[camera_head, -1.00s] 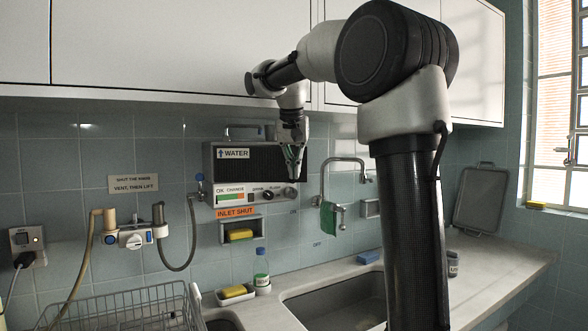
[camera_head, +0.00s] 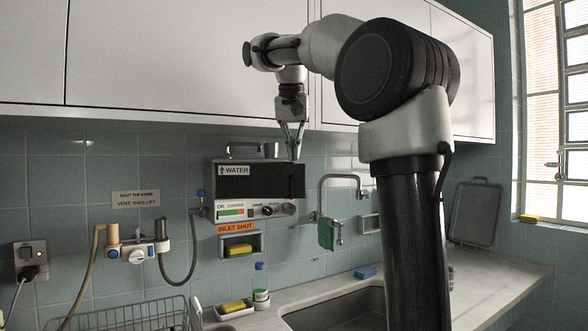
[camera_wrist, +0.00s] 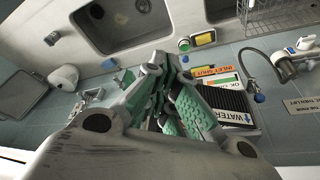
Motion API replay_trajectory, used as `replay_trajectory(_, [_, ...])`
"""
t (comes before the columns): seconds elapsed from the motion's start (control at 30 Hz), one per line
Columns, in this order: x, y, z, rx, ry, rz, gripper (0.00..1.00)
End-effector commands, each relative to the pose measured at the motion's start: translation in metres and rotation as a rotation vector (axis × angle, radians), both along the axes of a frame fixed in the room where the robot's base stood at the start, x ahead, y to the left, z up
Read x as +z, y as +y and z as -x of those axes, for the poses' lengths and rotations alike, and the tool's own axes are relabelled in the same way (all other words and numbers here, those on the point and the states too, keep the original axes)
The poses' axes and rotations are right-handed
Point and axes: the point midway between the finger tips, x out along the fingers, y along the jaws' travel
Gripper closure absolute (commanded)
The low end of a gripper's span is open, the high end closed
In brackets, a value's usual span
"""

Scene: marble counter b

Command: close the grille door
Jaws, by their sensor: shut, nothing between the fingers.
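The water unit (camera_head: 232,209) hangs on the tiled wall, with a dark grille door (camera_head: 278,181) across its upper front and a WATER label. I cannot tell for sure how far the grille door stands from the unit's body. In the wrist view the black grille (camera_wrist: 228,100) shows to the right of the fingers, partly hidden by them. My gripper (camera_head: 295,155) points down at the unit's upper right corner, its tips near the top edge of the grille. Its green-padded fingers also fill the middle of the wrist view (camera_wrist: 163,75). They are shut and empty.
White cupboards (camera_head: 190,65) hang close above the unit. A tap with a green cloth (camera_head: 326,235) is to its right, and a hose and valve (camera_head: 138,250) to its left. Below are a yellow sponge (camera_head: 238,250), a bottle (camera_head: 260,285), a wire rack (camera_head: 130,317) and the sink (camera_head: 340,310).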

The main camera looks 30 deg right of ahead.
Motion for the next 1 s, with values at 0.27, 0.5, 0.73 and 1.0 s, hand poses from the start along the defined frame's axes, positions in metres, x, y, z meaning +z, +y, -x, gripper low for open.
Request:
replay_trajectory(0.27, [-0.012, 0.069, 0.030, 0.160, -0.009, 0.140, 1.00])
replay_trajectory(0.5, [-0.043, 0.063, 0.022, -0.018, -0.230, 0.356, 1.00])
replay_trajectory(0.73, [-0.041, 0.062, 0.005, -0.145, -0.360, 0.323, 1.00])
replay_trajectory(1.0, [-0.068, 0.040, -0.014, -0.155, -0.357, 0.321, 1.00])
